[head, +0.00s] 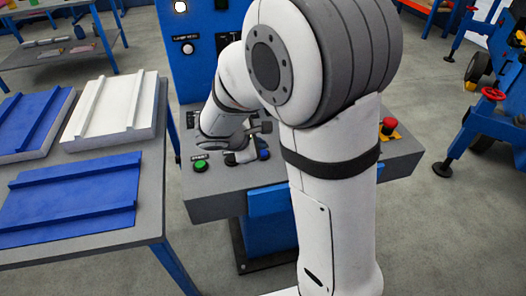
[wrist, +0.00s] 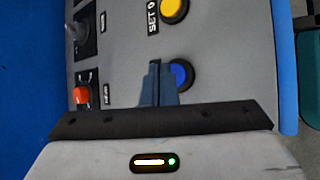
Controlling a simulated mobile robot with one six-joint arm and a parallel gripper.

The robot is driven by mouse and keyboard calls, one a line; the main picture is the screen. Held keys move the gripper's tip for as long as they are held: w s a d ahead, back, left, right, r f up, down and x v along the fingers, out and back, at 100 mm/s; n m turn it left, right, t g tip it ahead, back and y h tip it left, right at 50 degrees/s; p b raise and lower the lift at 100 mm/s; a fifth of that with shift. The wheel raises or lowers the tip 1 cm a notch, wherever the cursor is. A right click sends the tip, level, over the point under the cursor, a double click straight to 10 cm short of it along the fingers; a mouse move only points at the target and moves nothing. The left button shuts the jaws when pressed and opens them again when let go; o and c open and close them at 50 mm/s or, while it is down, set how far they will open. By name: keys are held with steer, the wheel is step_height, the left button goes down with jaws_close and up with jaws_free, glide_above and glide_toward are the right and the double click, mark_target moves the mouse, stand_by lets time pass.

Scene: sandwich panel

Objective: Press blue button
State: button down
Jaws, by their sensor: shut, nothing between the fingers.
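The blue button (wrist: 183,74) is a round button in a dark ring on the grey control panel (wrist: 125,65). I cannot tell whether the fingertips touch the button or hover above the panel.
A yellow button (wrist: 175,9), a red switch (wrist: 82,95) and a black joystick (wrist: 82,38) are near on the panel. A green button (head: 200,166) sits left of my gripper. A red emergency button (head: 389,125) is at the right. A table (head: 150,215) with panels stands left.

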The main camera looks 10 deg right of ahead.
steer(key=shift+r+p, duration=1.95)
steer(key=shift+r, duration=0.6)
steer(key=shift+s, duration=0.1)
steer(key=s+r+m+g+y+p, duration=0.1)
steer(key=s+r+m+y+p, duration=0.2)
steer(key=s+r+m, duration=0.4)
steer(key=s+d+r+m+g+y+p, duration=0.1)
steer(key=s+r+m+y+p, duration=0.3)
steer(key=s, duration=0.9)
steer(key=shift+s+r+m+g+p, duration=0.2)
steer(key=shift+r+m+g+p, duration=0.3)
steer(key=shift+r+m, duration=1.55)
steer(key=shift+d+f+m, duration=0.1)
steer(key=shift+f+m, duration=0.45)
